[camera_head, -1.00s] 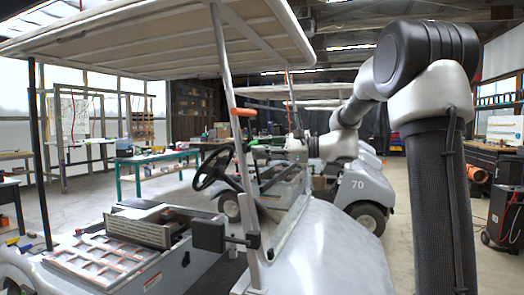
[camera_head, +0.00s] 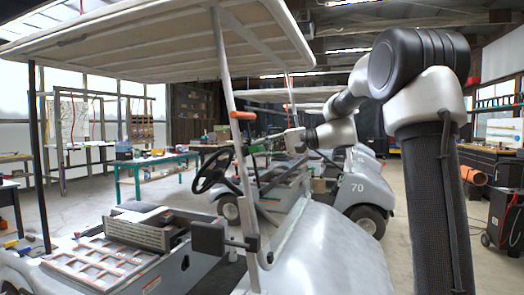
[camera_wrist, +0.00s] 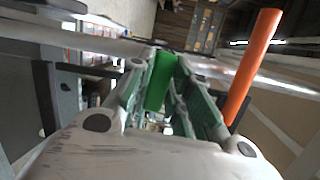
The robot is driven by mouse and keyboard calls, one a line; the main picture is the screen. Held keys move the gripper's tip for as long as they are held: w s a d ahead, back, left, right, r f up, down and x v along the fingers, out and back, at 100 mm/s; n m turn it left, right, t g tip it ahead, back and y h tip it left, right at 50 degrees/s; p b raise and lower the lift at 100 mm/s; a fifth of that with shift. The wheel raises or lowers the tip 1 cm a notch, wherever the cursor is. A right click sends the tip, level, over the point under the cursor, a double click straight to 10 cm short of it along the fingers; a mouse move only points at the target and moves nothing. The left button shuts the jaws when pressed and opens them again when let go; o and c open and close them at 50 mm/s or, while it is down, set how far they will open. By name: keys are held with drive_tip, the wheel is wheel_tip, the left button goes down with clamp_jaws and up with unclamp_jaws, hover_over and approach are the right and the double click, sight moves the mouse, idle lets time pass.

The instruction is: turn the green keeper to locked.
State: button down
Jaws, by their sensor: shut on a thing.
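The green keeper (camera_wrist: 160,82) is a narrow bright green bar, seen in the wrist view between the two fingers of my gripper (camera_wrist: 170,72). The jaws are shut on it. Its far end and what it is mounted on are partly hidden by the fingers. In the head view my gripper (camera_head: 290,141) is beside the front roof post of the nearest cart.
An orange bar (camera_wrist: 252,65) stands just right of the fingers in the wrist view; an orange piece (camera_head: 243,115) shows on the roof post (camera_head: 232,90). The cart roof (camera_head: 160,40) hangs above. A steering wheel (camera_head: 213,170) and side mirror (camera_head: 208,238) are below.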

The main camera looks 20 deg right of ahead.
drive_tip(key=shift+n, duration=0.5)
drive_tip(key=c, duration=1.3)
unclamp_jaws()
drive_tip(key=v, duration=1.2)
drive_tip(key=shift+r, duration=0.2)
